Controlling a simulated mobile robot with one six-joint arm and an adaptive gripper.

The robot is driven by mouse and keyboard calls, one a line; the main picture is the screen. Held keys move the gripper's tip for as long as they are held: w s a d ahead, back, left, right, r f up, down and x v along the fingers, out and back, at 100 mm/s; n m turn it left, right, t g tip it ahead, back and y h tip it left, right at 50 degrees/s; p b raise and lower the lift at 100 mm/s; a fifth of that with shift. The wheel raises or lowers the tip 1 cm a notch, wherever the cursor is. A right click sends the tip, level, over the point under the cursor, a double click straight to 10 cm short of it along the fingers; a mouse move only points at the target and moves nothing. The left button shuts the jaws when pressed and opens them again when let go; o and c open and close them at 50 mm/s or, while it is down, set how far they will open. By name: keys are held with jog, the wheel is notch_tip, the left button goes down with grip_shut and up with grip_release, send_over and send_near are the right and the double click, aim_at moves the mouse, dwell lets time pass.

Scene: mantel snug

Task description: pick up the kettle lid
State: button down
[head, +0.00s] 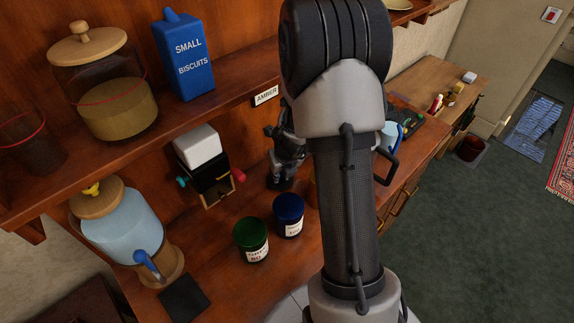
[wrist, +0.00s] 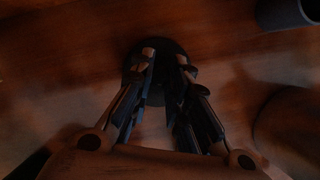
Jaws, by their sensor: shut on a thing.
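A dark round piece, which looks like the kettle lid (wrist: 160,46), is between and just beyond my fingertips in the wrist view. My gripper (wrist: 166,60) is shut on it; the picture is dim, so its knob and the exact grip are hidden. In the head view my gripper (head: 283,168) points down over the wooden counter, left of my arm. A dark rounded shape shows at its tips there. I cannot tell whether it touches the counter. No kettle body can be made out clearly.
Blue (head: 288,215) and green (head: 251,240) canisters stand close in front of my gripper. A white-topped black box (head: 202,165) and a light-blue dispenser (head: 125,225) are left. A shelf (head: 185,118) with a jar (head: 108,100) and biscuit tin (head: 185,57) overhangs behind.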

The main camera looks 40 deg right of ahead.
jog(key=s+a, duration=0.1)
jog(key=a, duration=0.1)
jog(key=s+a+b, duration=0.1)
jog(key=a, duration=0.1)
jog(key=s+a, duration=0.1)
jog(key=a, duration=0.1)
jog(key=shift+s+a+r+b, duration=0.15)
jog(key=shift+s+r+b, duration=0.1)
jog(key=shift+b, duration=0.05)
notch_tip(320, 180, up, 13)
jog(key=p, duration=1.3)
